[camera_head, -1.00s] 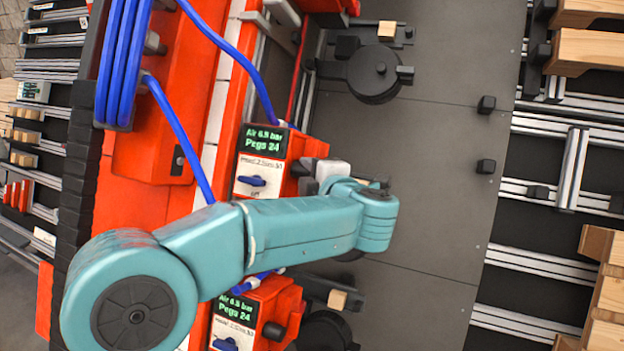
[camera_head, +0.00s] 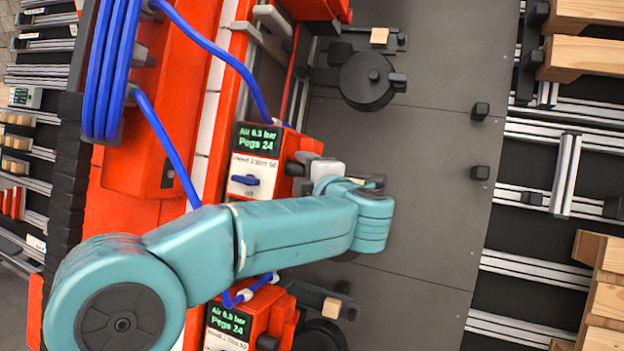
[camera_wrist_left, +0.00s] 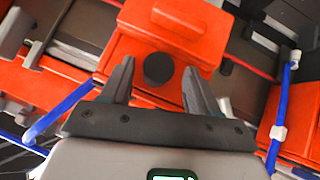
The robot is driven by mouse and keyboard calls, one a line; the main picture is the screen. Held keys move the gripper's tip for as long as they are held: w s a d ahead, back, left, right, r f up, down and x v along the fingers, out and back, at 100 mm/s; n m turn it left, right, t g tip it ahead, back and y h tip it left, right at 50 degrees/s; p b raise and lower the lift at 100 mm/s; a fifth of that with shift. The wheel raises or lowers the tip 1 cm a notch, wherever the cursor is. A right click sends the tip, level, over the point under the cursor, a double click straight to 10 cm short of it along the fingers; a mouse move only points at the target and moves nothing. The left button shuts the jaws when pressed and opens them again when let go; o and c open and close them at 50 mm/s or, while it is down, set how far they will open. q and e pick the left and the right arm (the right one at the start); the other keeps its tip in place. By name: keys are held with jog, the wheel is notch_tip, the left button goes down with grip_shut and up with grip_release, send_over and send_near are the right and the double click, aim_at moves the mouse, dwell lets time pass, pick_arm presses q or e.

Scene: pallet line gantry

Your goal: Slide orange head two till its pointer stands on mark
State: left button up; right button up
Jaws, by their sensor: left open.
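An orange head (camera_head: 285,160) with a green-lit display, a blue lever and a black knob stands mid-left in the head view; its small label seems to begin "Head 2". A similar orange head (camera_head: 262,318) stands below it. My left gripper (camera_wrist_left: 159,66) is open. In the left wrist view its two fingers point at an orange head (camera_wrist_left: 205,45), and the black round knob (camera_wrist_left: 158,68) appears between them; whether they reach around it I cannot tell. In the head view its pale body shows at the upper head's right side, with fingertips hidden. I cannot make out the pointer or mark. My right gripper is not in view.
Blue hoses (camera_head: 165,140) loop past the heads along the orange beam. A black disc fixture (camera_head: 368,80) and black pegs (camera_head: 480,111) stand on the dark grey plate (camera_head: 430,190). Wooden pallet parts (camera_head: 590,55) and metal rails lie at the right. The plate's middle is mostly clear.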

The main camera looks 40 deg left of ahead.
pick_arm(q)
jog(key=b+v, duration=0.3)
jog(key=v, duration=1.3)
jog(key=shift+d, duration=0.1)
jog(key=shift+d+f+b, duration=0.1)
jog(key=shift+b, duration=0.2)
